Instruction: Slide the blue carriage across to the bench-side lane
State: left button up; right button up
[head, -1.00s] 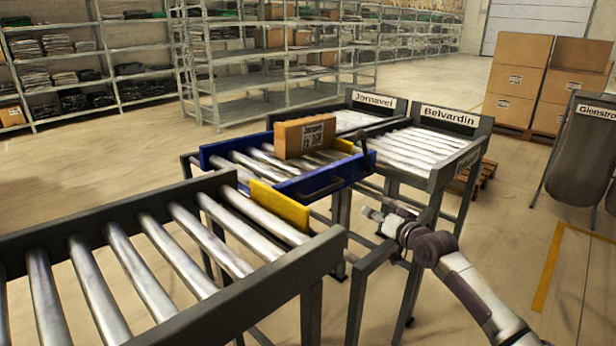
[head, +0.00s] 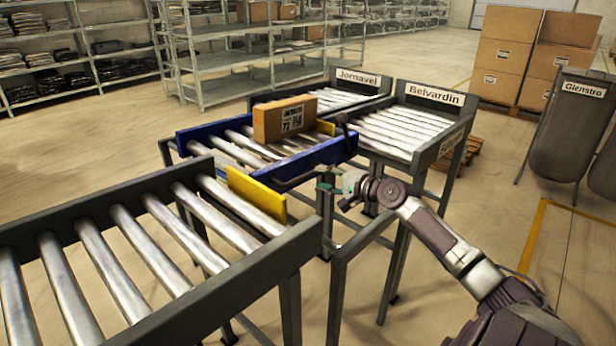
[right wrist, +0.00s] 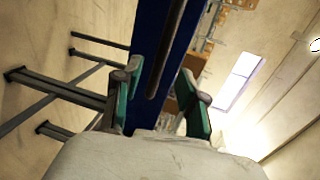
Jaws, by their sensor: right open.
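The blue carriage (head: 322,157), a blue frame with rollers, stands between the near roller conveyor and the two labelled lanes. A brown carton (head: 285,119) rests on it. A dark handle bar (right wrist: 166,55) runs along its near blue side (right wrist: 151,50). A black-knobbed lever (head: 346,125) stands at its right corner. My right gripper (head: 328,183) is open just in front of that side. In the right wrist view, its green-padded fingers (right wrist: 163,98) stand apart, with the handle and blue side appearing between them; contact cannot be told. My left gripper is not in view.
The Jornavel lane (head: 340,98) and Belvardin lane (head: 395,130) lie behind the carriage. The near conveyor (head: 205,290) ends at a yellow plate (head: 257,195). Grey bins (head: 570,130) and stacked cartons (head: 505,55) stand right. Open floor lies at the right front.

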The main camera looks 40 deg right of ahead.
aim_at(311, 175)
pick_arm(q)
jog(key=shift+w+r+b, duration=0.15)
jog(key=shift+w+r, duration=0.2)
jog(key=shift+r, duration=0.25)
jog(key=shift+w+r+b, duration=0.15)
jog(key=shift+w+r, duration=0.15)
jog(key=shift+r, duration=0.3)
pick_arm(e)
jog(key=shift+x, duration=3.05)
grip_shut()
